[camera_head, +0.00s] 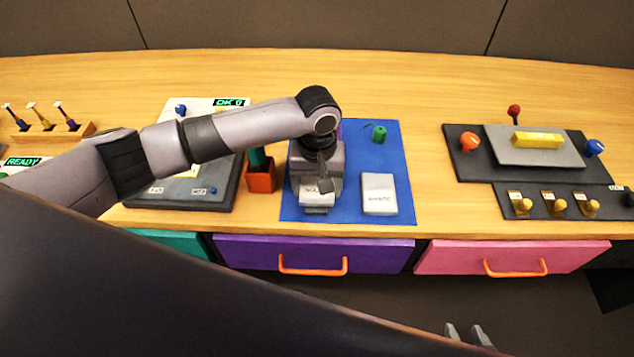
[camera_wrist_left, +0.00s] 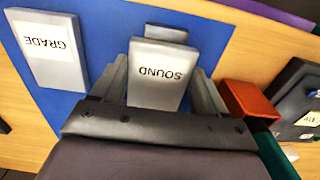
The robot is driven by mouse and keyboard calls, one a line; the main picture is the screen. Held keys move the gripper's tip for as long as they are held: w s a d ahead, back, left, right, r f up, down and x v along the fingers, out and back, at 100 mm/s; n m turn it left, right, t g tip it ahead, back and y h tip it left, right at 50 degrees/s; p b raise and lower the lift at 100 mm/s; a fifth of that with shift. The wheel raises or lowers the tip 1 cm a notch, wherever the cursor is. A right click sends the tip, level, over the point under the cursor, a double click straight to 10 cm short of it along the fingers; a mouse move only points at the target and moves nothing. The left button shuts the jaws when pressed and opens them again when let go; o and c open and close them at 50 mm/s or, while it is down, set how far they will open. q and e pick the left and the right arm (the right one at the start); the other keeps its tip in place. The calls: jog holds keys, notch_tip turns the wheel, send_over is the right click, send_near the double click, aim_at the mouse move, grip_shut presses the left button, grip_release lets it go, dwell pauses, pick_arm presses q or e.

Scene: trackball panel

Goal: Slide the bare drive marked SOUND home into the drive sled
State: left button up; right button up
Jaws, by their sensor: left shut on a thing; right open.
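The drive marked SOUND (camera_wrist_left: 157,72) is between the two fingers of my left gripper (camera_wrist_left: 163,92), label facing the wrist camera. In the head view my left gripper (camera_head: 318,182) points down over the blue mat and partly hides this drive (camera_head: 318,198). A small grey block (camera_wrist_left: 166,33) shows just past the drive's far end in the wrist view; I cannot tell whether it touches the drive. I cannot make out the drive sled for certain. My right gripper (camera_head: 468,337) is open and empty at the bottom edge, away from the table.
A second pale drive (camera_head: 379,194) lies on the blue mat (camera_head: 401,160); its label looks like GRADE in the wrist view (camera_wrist_left: 48,48). A green part (camera_head: 378,133) stands behind it. An orange holder (camera_head: 262,177) is close left of the mat. Control panels flank both sides.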

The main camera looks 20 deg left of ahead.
pick_arm(q)
jog(key=shift+w+a+b, duration=0.2)
jog(key=shift+w+a, duration=0.1)
jog(key=shift+w, duration=0.65)
jog(key=shift+w+a+b, duration=0.15)
jog(key=shift+w+a, duration=0.1)
jog(key=shift+w, duration=0.7)
dwell(1.0)
jog(key=o, duration=0.9)
jog(key=shift+o, duration=0.2)
jog(key=shift+r, duration=0.1)
jog(key=shift+r+p, duration=0.35)
jog(key=shift+r, duration=3.05)
